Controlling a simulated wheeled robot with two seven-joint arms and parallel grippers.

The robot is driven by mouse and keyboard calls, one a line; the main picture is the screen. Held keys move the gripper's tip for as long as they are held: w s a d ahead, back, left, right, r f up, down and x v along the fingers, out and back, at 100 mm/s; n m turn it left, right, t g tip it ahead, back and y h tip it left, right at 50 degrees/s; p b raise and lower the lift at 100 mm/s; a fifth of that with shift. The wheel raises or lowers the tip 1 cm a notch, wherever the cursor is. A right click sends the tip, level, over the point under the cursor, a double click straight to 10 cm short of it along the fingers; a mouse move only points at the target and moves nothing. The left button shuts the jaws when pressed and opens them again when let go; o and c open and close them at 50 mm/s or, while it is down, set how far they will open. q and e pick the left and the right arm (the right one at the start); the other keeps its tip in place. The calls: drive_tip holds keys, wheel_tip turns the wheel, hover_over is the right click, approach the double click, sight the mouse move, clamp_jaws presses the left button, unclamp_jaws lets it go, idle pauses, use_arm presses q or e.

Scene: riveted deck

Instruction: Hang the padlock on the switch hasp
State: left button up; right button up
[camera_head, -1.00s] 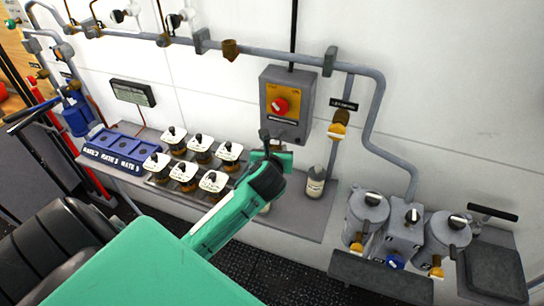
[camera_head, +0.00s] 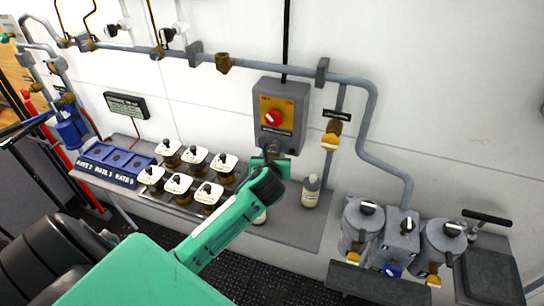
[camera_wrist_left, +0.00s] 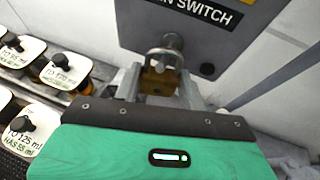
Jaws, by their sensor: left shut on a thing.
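The grey switch box (camera_head: 280,115) with a red knob on a yellow plate is on the white wall. Its underside and label show at the top of the left wrist view (camera_wrist_left: 200,38). My left gripper (camera_head: 270,160) is at the lower edge of the box, mostly hidden by my own wrist in the head view. In the left wrist view its fingers (camera_wrist_left: 160,85) are shut on the brass padlock (camera_wrist_left: 157,82). A silver loop stands above the padlock body, against the box's lower edge. I cannot tell whether the shackle passes through the hasp. My right gripper is out of view.
A shelf below holds several white-topped jars (camera_head: 178,184), a blue rack (camera_head: 117,162) and a white bottle (camera_head: 311,191) just right of my gripper. A grey pipe (camera_head: 372,120) with a brass valve (camera_head: 331,134) runs right of the box. Grey canisters (camera_head: 362,222) stand at lower right.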

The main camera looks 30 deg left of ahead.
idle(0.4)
use_arm(q)
drive_tip(key=o, duration=1.2)
